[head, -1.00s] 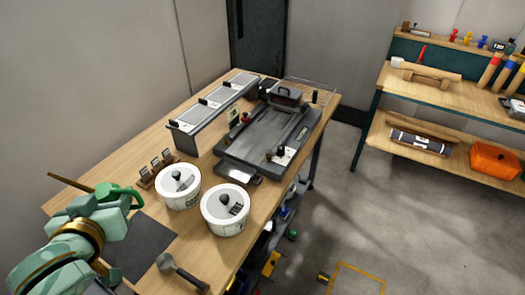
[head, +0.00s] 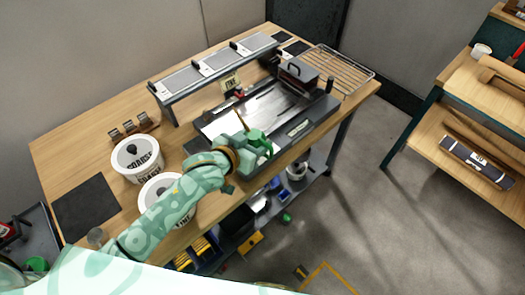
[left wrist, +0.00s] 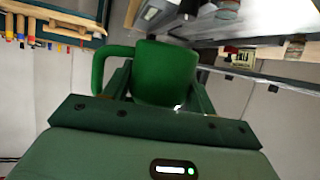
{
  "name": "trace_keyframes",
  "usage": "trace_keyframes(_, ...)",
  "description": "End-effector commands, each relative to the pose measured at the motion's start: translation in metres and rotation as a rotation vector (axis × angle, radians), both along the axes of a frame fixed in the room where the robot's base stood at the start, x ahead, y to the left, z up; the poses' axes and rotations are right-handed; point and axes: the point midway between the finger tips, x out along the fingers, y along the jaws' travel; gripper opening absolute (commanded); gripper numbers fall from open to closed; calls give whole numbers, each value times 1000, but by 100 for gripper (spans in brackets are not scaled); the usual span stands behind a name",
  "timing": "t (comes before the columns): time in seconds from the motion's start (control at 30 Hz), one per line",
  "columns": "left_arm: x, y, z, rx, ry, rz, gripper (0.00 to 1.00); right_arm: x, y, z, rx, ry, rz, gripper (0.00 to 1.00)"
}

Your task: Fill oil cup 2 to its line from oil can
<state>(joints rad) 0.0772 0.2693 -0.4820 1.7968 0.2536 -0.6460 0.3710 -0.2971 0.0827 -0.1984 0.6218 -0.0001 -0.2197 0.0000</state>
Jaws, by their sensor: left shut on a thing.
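The green oil can (head: 259,143) is in my left gripper (head: 245,156), above the near edge of the grey machine (head: 222,122). Its thin brass spout points up and left. In the left wrist view the can (left wrist: 165,72) sits between the fingers, its handle at the left. Small reddish fittings (head: 239,94) stand at the machine's back edge by a yellowish label card (head: 231,82). In the left wrist view two small cup-like fittings (left wrist: 228,9) (left wrist: 295,48) show. I cannot tell which is oil cup 2, nor read its line or level. My right gripper is out of view.
Two white tubs (head: 137,160) (head: 160,190) stand on the wooden bench, the nearer partly behind my arm. A long grey rail unit (head: 215,72), a wire rack (head: 340,72) and a dark mat (head: 85,207) are also there. Shelves stand at the right across clear floor.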

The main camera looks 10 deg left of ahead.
Motion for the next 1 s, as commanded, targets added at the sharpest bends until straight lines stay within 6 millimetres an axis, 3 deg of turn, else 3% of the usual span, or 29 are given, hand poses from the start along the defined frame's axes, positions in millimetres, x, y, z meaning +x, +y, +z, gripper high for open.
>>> trace_keyframes(0.1,0,-8,-41,-1,-10,-58,37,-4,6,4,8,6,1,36)
trace_keyframes(0.2,-2,-10,-61,-5,-22,-81,37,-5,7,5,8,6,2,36)
trace_keyframes(0.3,-4,-11,-68,-22,-18,-90,37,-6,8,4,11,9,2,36)
trace_keyframes(0.43,-7,-15,-69,-99,33,-90,37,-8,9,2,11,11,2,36)
trace_keyframes(0.73,-20,-31,-73,-396,247,-79,37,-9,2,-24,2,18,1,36)
trace_keyframes(0.93,-22,-34,-69,-519,336,-75,37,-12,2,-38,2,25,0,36)
trace_keyframes(1.0,-22,-34,-58,-559,364,-75,37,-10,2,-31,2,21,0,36)
